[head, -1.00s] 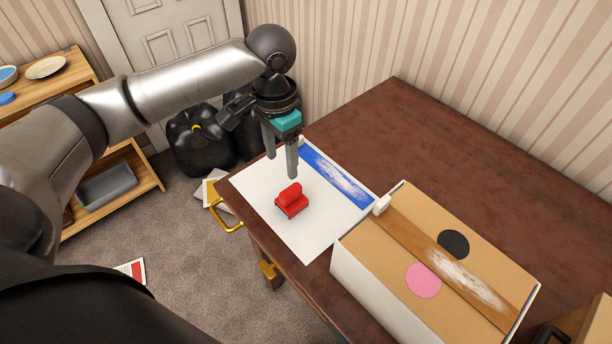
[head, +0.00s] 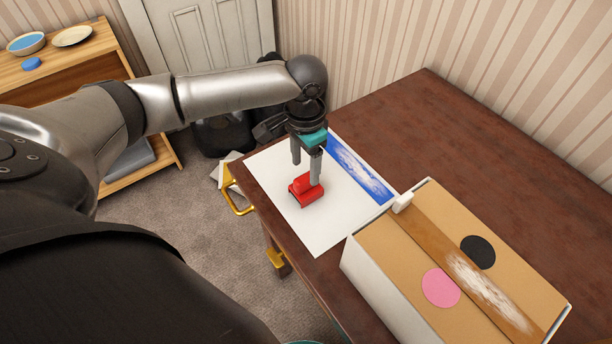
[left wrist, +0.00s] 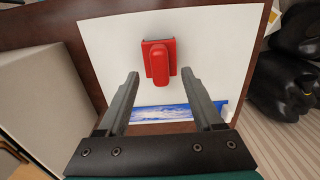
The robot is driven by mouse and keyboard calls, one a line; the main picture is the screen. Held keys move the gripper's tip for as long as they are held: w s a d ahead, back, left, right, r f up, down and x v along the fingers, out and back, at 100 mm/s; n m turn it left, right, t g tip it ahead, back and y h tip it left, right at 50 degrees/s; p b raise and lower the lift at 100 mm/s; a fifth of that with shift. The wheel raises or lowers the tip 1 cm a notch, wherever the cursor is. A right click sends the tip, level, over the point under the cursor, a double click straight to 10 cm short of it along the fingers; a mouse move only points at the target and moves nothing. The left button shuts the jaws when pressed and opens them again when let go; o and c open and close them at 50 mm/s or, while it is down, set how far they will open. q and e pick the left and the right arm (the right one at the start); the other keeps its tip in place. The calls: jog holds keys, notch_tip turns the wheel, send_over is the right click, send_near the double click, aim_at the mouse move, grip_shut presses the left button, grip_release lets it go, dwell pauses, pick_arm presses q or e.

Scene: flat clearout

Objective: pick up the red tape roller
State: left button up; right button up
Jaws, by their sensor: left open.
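The red tape roller (head: 306,189) lies on a white sheet (head: 322,232) near the table's left edge. It also shows in the left wrist view (left wrist: 159,62), beyond my fingertips and roughly centred between their lines. My left gripper (head: 306,173) points down above the roller, with one finger overlapping the roller in the head view. In the left wrist view my left gripper (left wrist: 166,88) is open, with nothing between its fingers. Whether a finger touches the roller I cannot tell. My right gripper is not in view.
A taped cardboard box (head: 390,245) with a pink and a black disc stands right of the sheet. A blue and white strip (head: 358,170) lies along the sheet's far edge. The brown table (head: 430,120) is clear behind. A wooden shelf (head: 62,62) stands at left.

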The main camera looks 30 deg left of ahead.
aim_at(306, 177)
pick_arm(q)
notch_tip(306, 177, down, 5)
jog(key=shift+r+b, duration=0.15)
jog(key=shift+b, duration=0.65)
jog(key=shift+r, duration=0.1)
grip_shut()
